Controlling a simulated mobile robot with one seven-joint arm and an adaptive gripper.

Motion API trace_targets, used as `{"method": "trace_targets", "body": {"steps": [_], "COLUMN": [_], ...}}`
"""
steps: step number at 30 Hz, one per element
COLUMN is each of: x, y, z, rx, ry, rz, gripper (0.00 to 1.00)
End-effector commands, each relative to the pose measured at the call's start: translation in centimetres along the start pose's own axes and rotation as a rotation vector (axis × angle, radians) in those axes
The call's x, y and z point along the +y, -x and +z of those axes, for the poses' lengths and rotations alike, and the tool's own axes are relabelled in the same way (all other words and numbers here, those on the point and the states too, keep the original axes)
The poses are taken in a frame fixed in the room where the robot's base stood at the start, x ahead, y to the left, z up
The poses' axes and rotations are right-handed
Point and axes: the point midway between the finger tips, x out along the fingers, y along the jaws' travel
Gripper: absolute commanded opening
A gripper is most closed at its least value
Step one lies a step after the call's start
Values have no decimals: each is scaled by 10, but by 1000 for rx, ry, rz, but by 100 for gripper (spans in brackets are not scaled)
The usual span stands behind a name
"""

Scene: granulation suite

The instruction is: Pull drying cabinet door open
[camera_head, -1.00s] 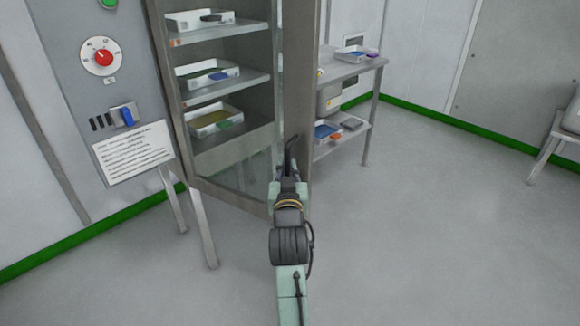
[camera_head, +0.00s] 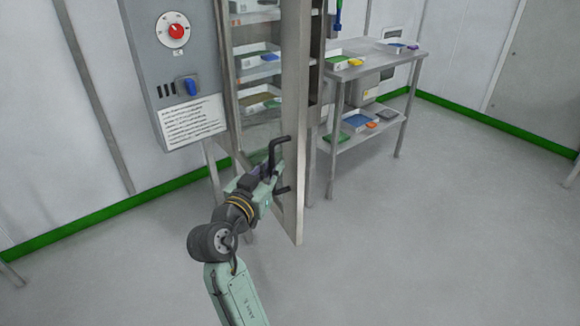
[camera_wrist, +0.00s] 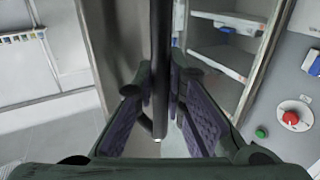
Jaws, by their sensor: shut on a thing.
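The drying cabinet (camera_head: 148,70) stands at the left of centre in the head view, with trays on its shelves. Its framed glass door (camera_head: 293,120) stands open, its free edge jutting out into the room. A black bar handle (camera_head: 283,143) is on the door. My gripper (camera_head: 268,176) is at the handle, and its tips are partly hidden there. In the wrist view the handle (camera_wrist: 160,60) runs upright between the purple-padded fingers of my gripper (camera_wrist: 160,85), which is shut on it. Cabinet shelves (camera_wrist: 222,60) show to the right of the handle.
A steel side table (camera_head: 385,62) with trays on two levels stands behind the door to the right. The control panel (camera_head: 187,75) has a red knob and a blue switch. The grey floor (camera_head: 400,250) in front and to the right is clear.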

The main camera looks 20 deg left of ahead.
Motion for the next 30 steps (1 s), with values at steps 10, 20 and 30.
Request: {"method": "trace_targets", "body": {"steps": [10,20,30], "x": [-19,-20,-21], "y": [20,22,22], "z": [2,3,2], "rx": [-4,-7,-5], "ry": [5,7,6], "rz": [84,91,87], "gripper": [0,0,26]}}
